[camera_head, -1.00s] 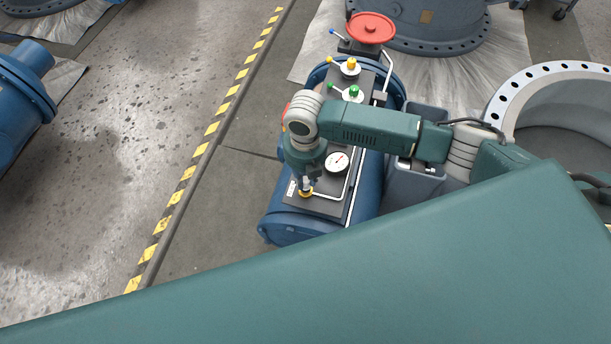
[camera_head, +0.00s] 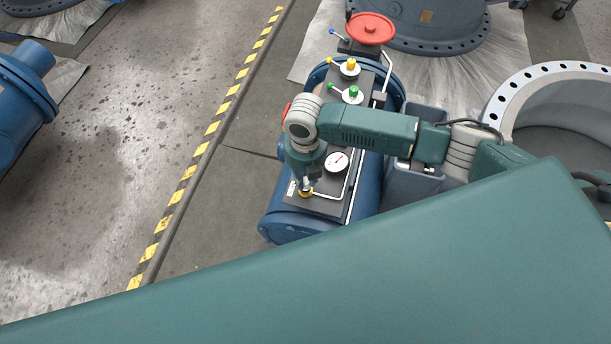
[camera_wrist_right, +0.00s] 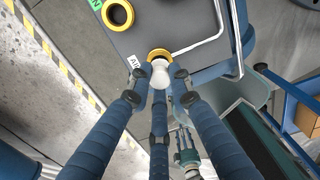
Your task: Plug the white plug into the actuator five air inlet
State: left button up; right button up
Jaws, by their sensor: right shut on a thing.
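My right gripper (camera_head: 306,181) is over the near end of the dark panel on the blue actuator (camera_head: 285,222). In the right wrist view, its fingers (camera_wrist_right: 160,77) are closed around the white plug (camera_wrist_right: 160,74). The plug lines up with a yellow-ringed inlet (camera_wrist_right: 158,53) and overlaps its near edge; I cannot tell whether it is inserted. A yellow ring at this inlet (camera_head: 305,194) also shows below the gripper in the head view. A partly hidden label (camera_wrist_right: 134,62) sits beside the inlet.
A pressure gauge (camera_head: 337,161) and white pipe (camera_head: 347,188) are close to the gripper. Green (camera_head: 352,94) and yellow (camera_head: 349,67) valve handles and a red handwheel (camera_head: 371,28) stand farther along. Another yellow ring (camera_wrist_right: 118,14) is near the inlet. Open floor lies left.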

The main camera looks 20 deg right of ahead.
jog(key=shift+f, duration=0.65)
dwell(0.9)
jog(key=shift+f, duration=0.4)
dwell(0.9)
jog(key=o, duration=1.4)
jog(key=shift+r, duration=0.15)
jog(key=shift+r+p, duration=3.65)
jog(key=shift+p, duration=0.15)
